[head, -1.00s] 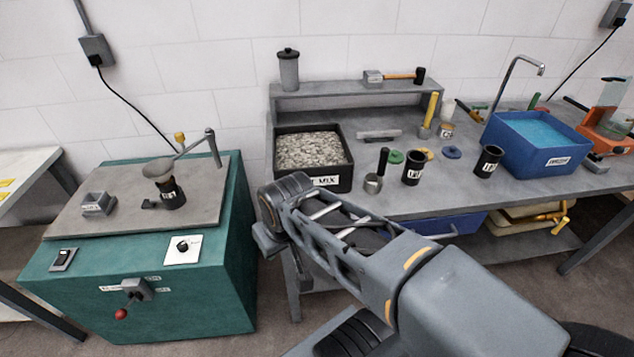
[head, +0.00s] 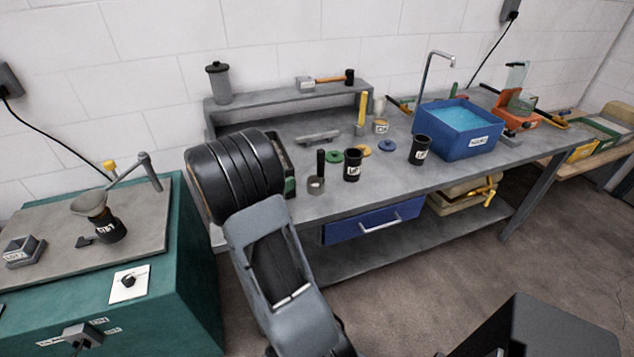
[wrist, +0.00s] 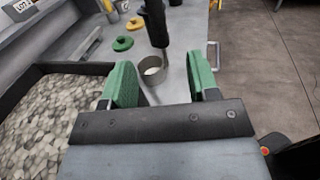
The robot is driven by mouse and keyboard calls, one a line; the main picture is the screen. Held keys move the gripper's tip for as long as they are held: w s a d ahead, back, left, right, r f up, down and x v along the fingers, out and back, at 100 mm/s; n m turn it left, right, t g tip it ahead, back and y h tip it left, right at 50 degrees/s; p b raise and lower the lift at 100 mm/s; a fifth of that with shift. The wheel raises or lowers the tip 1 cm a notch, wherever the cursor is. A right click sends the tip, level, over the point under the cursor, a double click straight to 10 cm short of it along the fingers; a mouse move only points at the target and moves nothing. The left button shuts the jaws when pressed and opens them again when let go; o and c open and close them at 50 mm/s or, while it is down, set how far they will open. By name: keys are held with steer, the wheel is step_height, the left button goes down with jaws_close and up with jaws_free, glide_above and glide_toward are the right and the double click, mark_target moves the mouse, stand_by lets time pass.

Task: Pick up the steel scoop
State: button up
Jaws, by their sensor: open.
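The steel scoop (head: 315,186) stands on the grey bench in the head view, its black handle upright, left of a black cup. In the wrist view the scoop (wrist: 153,72) shows its round steel bowl and black handle beyond my gripper (wrist: 163,80). My gripper is open, with green-padded fingers apart and nothing held between them. The bowl appears in the gap between the fingers, closer to the left one; I cannot tell the exact distance. In the head view my arm hides most of the gripper.
A black-walled tray of grey chips (wrist: 40,72) lies left of my gripper. Near the scoop are the black cup (head: 352,166), a green lid (head: 333,156) and a yellow lid (head: 361,150). A blue water basin (head: 458,143) stands farther right. The bench front edge is close.

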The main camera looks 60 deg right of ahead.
mark_target(321, 160)
steer(key=p+x, duration=0.1)
steer(key=x, duration=0.5)
steer(key=p+x, duration=0.1)
steer(key=x, duration=0.6)
steer(key=shift+w+d+r, duration=0.1)
steer(key=shift+w+d, duration=0.1)
steer(key=shift+c, duration=0.4)
steer(key=c, duration=0.8)
steer(key=shift+c, duration=0.2)
